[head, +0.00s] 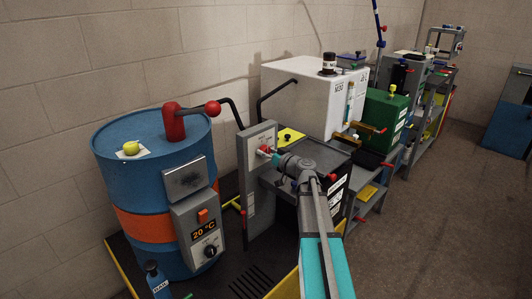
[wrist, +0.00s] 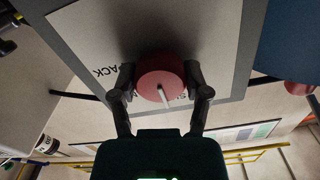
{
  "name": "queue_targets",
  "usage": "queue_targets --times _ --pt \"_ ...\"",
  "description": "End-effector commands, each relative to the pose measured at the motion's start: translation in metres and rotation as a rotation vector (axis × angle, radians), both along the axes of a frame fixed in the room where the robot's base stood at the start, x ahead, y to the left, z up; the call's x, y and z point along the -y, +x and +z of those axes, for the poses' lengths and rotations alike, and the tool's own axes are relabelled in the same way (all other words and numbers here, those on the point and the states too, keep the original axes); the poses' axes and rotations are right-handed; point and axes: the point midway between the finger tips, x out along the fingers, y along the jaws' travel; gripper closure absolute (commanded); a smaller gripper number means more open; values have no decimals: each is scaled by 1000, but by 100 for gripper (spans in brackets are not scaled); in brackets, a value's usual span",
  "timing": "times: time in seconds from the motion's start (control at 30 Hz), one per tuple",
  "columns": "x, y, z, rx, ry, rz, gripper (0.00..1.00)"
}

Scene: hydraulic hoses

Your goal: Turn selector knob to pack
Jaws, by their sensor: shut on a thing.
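The selector knob (wrist: 158,76) is round and red with a white pointer line, mounted on a pale label plate (wrist: 100,40). In the wrist view my gripper (wrist: 161,78) is shut on it, one finger on each side. The pointer line runs toward the lower edge of the picture, slightly right. The word "PACK" shows upside down on the plate, left of the knob; other lettering is mostly hidden behind the fingers and knob. In the head view the knob (head: 264,150) shows red on a grey upright panel (head: 257,172), with my gripper (head: 270,154) against it.
A blue drum (head: 120,180) with an orange band, a red handle (head: 175,122) and a temperature box (head: 200,225) stands left of the panel. A white tank (head: 300,95) and a green box (head: 385,118) stand behind. Open floor (head: 440,220) lies at right.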

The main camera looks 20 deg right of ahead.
Motion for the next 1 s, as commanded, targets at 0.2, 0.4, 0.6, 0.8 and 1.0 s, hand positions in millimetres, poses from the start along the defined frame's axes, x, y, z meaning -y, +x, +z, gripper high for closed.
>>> queue_targets --times 0.2,0.4,0.6,0.8,1.0 --pt "0 0 0 -4 12 0 86" --pt "0 0 0 -24 66 0 86" --pt "0 0 0 -63 172 0 86" --pt "0 0 0 -118 326 0 86" --pt "0 0 0 -182 504 0 86"
